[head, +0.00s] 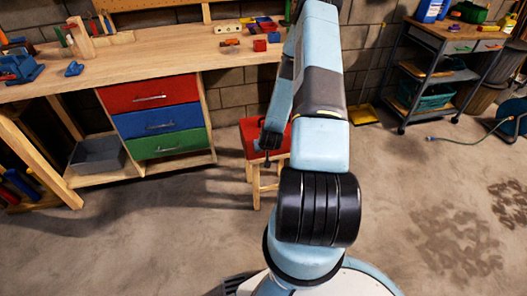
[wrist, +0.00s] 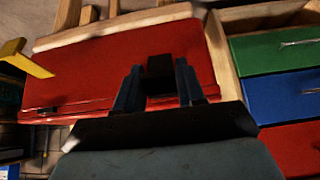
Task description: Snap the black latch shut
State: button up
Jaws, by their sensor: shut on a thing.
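The red toolbox (head: 251,132) sits on a small wooden stool, partly hidden behind my arm in the head view. In the wrist view its red face (wrist: 75,72) fills the middle, with a seam along it. My gripper (head: 269,140) is at the toolbox. In the wrist view the two blue fingers of my gripper (wrist: 160,82) are on either side of the black latch (wrist: 160,67) and shut on it. The lower part of the latch is hidden behind the gripper, and I cannot tell whether it is fastened.
The wooden stool (head: 257,187) stands on open concrete floor. A workbench (head: 150,60) with red, blue and green drawers (head: 160,118) is to the left and behind. A grey bin (head: 97,155) sits on its lower shelf. A dark cart (head: 445,70) stands at the back right.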

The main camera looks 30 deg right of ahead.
jog(key=shift+w+d+r+g, duration=0.15)
jog(key=shift+w+g, duration=0.15)
jog(key=shift+g, duration=0.4)
jog(key=shift+y, duration=0.3)
jog(key=o, duration=1)
jog(key=shift+c, duration=0.2)
jog(key=v, duration=1.3)
jog(key=shift+r, duration=0.3)
